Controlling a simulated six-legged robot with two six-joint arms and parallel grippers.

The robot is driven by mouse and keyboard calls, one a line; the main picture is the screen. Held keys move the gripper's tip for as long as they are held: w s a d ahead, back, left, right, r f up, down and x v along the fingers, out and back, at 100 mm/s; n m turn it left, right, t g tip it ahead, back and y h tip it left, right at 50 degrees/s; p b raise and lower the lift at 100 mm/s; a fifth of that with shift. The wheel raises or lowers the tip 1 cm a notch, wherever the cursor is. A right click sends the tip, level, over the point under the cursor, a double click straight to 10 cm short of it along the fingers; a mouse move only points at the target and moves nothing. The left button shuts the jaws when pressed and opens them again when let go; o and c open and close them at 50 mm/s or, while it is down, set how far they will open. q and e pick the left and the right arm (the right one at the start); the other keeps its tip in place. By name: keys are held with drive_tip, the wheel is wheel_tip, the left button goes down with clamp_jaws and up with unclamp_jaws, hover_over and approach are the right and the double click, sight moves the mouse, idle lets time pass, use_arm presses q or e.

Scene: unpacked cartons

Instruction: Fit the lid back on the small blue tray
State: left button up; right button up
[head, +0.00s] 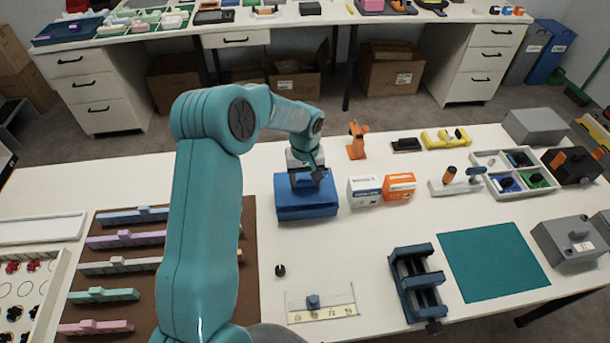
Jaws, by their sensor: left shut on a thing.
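My left gripper (306,177) reaches down onto the blue lid (290,194) and is shut on it, probably by a grip on its top that the fingers hide. The lid is right over the small blue tray (308,211), and the two look like one closed blue box on the white table. I cannot tell from this view whether the lid is fully seated or a little raised. My right gripper is not in view.
White and orange cartons (399,187) stand close to the tray's right. A dark blue vise (417,281) and teal mat (493,262) lie front right. A brown board with coloured racks (120,238) is left. The table just in front of the tray is mostly clear.

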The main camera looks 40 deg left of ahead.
use_arm(q)
drive_tip(key=shift+r, duration=0.1)
drive_tip(key=shift+r, duration=0.1)
drive_tip(key=shift+b, duration=0.3)
idle(0.5)
drive_tip(key=shift+f+b, duration=1.05)
drive_tip(key=shift+f, duration=0.15)
drive_tip(key=o, duration=1.2)
